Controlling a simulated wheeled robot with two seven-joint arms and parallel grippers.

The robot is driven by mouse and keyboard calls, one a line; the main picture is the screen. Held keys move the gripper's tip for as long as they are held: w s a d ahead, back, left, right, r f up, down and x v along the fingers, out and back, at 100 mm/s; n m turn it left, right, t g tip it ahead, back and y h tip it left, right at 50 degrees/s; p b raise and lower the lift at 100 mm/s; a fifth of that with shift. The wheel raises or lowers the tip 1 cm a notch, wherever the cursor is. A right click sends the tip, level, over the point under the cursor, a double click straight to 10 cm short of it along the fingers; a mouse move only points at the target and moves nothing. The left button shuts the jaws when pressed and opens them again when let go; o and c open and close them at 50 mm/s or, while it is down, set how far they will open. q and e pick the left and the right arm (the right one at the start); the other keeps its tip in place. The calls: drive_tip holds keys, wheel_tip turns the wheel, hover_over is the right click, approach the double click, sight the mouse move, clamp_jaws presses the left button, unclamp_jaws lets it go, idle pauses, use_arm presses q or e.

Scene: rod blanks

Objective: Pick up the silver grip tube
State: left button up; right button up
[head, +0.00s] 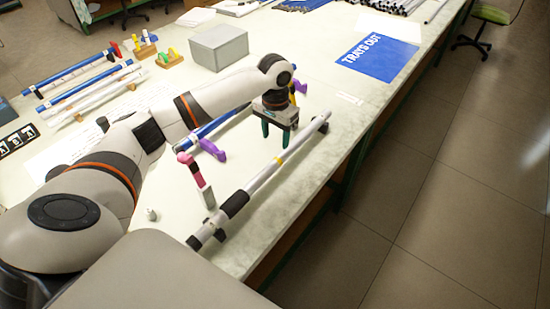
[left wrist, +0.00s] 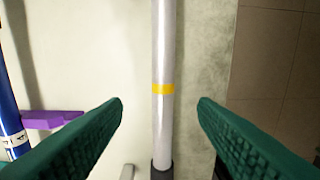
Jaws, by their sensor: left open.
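The silver grip tube (head: 262,175) lies slanted near the table's right edge, with black grip sections at its near end and a yellow band near its middle. In the left wrist view the silver tube (left wrist: 164,50) runs upright through the picture, its yellow band between the fingers and a black section at the bottom. My left gripper (head: 279,133) points down above the tube. Its green fingers (left wrist: 160,105) are open, one on each side of the tube, with visible gaps and no contact. My right gripper is in neither view.
A blue tube (head: 217,123) lies left of the silver one, near a purple holder (head: 212,150). A pink, white and black upright piece (head: 197,180) stands beside the silver tube. A grey box (head: 218,47) and a blue "TRAYS OUT" mat (head: 378,57) are farther back. The table's right edge is close.

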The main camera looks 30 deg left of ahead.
sight(275, 161)
use_arm(q)
drive_tip(key=f, duration=0.3)
drive_tip(key=shift+s+d+f, duration=0.25)
drive_tip(key=shift+d+f, duration=0.05)
drive_tip(key=shift+f, duration=0.1)
drive_tip(key=shift+w+f, duration=0.1)
drive_tip(key=shift+f, duration=0.25)
drive_tip(key=shift+a+f+p, duration=0.1)
drive_tip(key=shift+f+p, duration=0.2)
drive_tip(key=shift+p, duration=0.05)
drive_tip(key=f, duration=0.2)
drive_tip(key=s+f+p, duration=0.1)
drive_tip(key=f, duration=0.1)
drive_tip(key=shift+f, duration=0.15)
drive_tip(key=shift+w+f, duration=0.1)
drive_tip(key=shift+f, duration=0.1)
drive_tip(key=c, duration=1.1)
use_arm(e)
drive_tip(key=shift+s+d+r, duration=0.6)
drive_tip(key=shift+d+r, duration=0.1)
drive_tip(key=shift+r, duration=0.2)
